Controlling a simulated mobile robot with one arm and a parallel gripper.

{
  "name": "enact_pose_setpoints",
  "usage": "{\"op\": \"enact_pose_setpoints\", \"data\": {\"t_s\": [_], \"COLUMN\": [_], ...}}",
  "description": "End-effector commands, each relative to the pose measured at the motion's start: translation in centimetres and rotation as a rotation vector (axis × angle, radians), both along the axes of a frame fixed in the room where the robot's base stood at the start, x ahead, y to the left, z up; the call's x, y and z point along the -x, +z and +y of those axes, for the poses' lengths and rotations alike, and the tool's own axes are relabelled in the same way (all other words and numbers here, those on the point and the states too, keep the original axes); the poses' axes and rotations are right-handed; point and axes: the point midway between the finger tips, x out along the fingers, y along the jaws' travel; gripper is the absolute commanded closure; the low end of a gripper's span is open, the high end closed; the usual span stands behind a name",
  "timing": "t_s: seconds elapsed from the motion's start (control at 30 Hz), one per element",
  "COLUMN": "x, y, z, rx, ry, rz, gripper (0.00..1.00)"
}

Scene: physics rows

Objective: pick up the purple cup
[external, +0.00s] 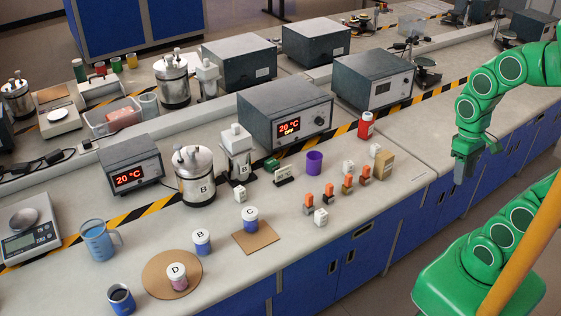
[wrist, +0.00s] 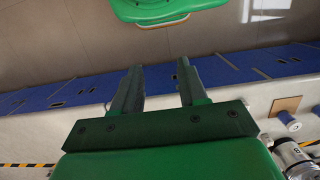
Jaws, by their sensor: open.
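The purple cup (external: 314,162) stands upright on the lab bench, in front of the grey box with the red display. My gripper (external: 463,176) is at the right in the external view, near the bench's front edge and well to the right of the cup. In the wrist view my gripper (wrist: 159,82) shows two spread fingers with nothing between them. The cup is not visible in the wrist view.
The bench right of the tan block is clear.

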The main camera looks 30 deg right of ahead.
Motion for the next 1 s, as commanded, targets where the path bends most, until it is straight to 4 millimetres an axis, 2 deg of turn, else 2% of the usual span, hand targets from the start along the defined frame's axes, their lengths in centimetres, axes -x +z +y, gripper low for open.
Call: {"op": "enact_pose_setpoints", "data": {"t_s": [0.17,0.47,0.8,1.0], "x": [0.0,0.0,-0.2,-2.3], "y": [0.0,0.0,0.0,-0.2], "z": [0.0,0.0,0.2,1.9], "rx": [0.0,0.0,-0.005,-0.062], "ry": [0.0,0.0,-0.004,-0.048], "rz": [0.0,0.0,0.004,0.026], "gripper": [0.56,0.1,0.09,0.09]}}
